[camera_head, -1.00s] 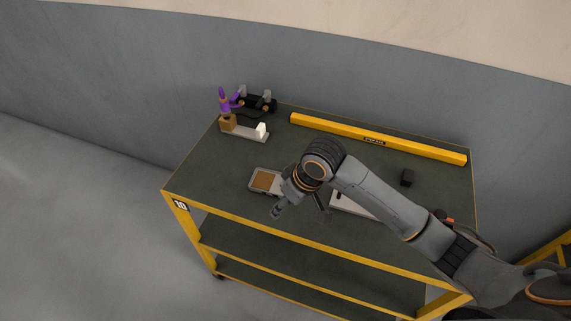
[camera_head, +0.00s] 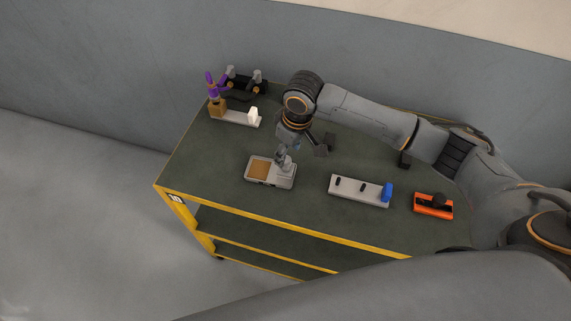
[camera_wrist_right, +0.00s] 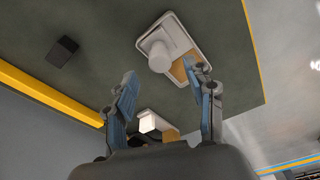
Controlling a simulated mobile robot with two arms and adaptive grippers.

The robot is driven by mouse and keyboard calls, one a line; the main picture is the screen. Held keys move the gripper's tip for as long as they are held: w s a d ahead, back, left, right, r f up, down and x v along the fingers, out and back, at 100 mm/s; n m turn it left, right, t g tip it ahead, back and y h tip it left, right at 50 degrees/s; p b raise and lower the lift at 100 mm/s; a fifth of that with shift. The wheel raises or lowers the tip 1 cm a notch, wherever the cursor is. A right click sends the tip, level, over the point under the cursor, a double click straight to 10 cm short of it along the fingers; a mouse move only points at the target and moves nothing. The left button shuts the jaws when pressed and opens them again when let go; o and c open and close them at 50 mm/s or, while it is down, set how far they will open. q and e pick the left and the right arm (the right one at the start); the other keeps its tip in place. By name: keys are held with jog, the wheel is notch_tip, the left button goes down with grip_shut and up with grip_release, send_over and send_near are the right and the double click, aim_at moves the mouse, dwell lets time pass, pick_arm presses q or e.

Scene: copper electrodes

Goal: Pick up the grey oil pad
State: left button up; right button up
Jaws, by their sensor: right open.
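A small tray (camera_head: 250,180) lies on the cart top, with a brown pad (camera_head: 260,169) in its left half. A pale grey piece with a round knob, which looks like the grey oil pad, is in its right half; the wrist view shows the knob (camera_wrist_right: 160,57) clearly. The brown pad (camera_wrist_right: 182,69) is partly behind a finger there. My right gripper (camera_head: 284,163) points down at the tray's right half. Its fingers (camera_wrist_right: 160,76) are open, apart on either side of the knob's line of view, and hold nothing. I cannot tell the exact height gap. My left gripper is out of view.
Right of the tray are a pale block with a blue end (camera_head: 358,191) and an orange tool (camera_head: 433,206). A purple-topped stand (camera_head: 217,105) and black fixture (camera_head: 245,84) are at the back left. A dark block (camera_wrist_right: 62,52) and yellow bar (camera_wrist_right: 45,92) show in the wrist view.

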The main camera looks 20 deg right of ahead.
aim_at(286, 166)
notch_tip(286, 166, down, 2)
jog(key=shift+w+a+f+p, duration=0.1)
jog(key=shift+f+p, duration=0.05)
jog(key=shift+p, duration=0.65)
notch_tip(286, 166, down, 2)
jog(key=shift+w+a+f, duration=0.1)
jog(key=shift+w+f, duration=0.05)
jog(key=shift+f, duration=0.05)
jog(key=shift+f+p, duration=0.3)
jog(key=shift+w+f, duration=0.1)
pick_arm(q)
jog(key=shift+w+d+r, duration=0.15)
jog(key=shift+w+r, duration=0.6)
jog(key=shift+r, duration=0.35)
pick_arm(e)
grip_shut()
